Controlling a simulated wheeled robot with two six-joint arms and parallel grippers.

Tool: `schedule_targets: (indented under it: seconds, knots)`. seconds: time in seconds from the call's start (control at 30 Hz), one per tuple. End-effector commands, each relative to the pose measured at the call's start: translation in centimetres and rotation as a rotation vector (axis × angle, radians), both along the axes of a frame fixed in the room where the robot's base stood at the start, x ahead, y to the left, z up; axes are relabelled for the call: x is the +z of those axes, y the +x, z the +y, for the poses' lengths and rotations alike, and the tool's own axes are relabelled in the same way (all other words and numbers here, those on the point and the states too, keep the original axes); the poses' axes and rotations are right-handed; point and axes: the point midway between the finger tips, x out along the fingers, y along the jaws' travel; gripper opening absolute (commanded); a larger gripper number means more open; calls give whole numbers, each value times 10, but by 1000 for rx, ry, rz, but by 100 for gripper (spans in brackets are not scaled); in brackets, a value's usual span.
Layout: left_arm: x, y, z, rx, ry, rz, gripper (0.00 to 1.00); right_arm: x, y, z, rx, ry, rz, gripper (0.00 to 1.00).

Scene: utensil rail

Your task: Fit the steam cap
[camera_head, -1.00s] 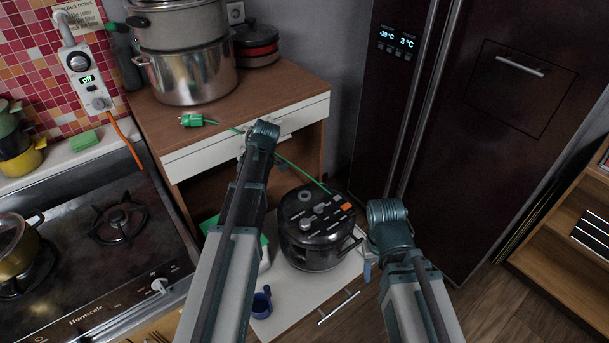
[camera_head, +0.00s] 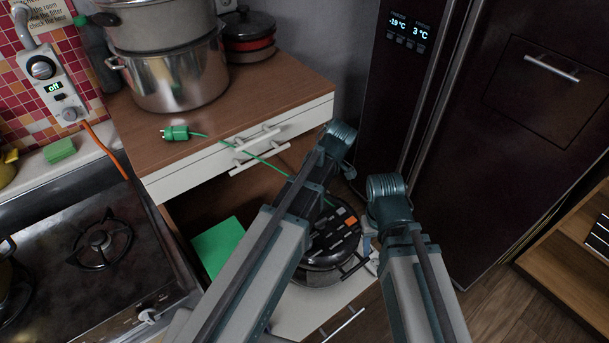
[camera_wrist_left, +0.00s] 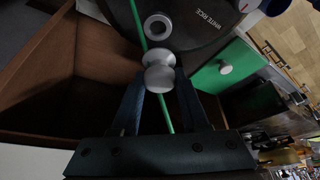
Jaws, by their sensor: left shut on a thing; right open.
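The black cooker (camera_head: 322,262) stands on the low pull-out board, with its buttoned lid partly behind my left arm. In the left wrist view, its dark lid (camera_wrist_left: 205,38) reads "WHITE RICE" and has a pale ring around a round opening (camera_wrist_left: 157,18). My left gripper (camera_wrist_left: 160,88) is shut on a small grey knob-shaped cap (camera_wrist_left: 159,78), which shows just below that ring in the picture; I cannot tell the height between them. The left gripper is hidden in the head view. My right gripper (camera_head: 372,257) is open beside the cooker's right side, mostly hidden by its arm.
A green cord runs from a plug (camera_head: 176,133) on the wooden counter (camera_head: 265,85) down toward the cooker. A drawer front with handles (camera_head: 255,150) overhangs the niche. A green block (camera_head: 219,246) stands left of the cooker. The fridge (camera_head: 500,130) bounds the right.

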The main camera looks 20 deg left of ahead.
Motion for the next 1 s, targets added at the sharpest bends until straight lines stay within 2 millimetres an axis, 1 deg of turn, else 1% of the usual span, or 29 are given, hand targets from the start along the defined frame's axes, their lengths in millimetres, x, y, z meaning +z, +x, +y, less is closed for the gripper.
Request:
schedule_targets:
  seconds: [0.27,0.47,0.67,1.0]
  knots:
    - [0,1,1,2,0,2,0,0,0,0,0,0,0,50]
    - [-6,0,1,2,0,1,0,-6,0,0,0,0,0,50]
    - [-19,0,1,3,0,1,0,-19,0,0,0,0,0,50]
    - [-50,0,1,3,0,1,0,-50,0,0,0,0,0,50]
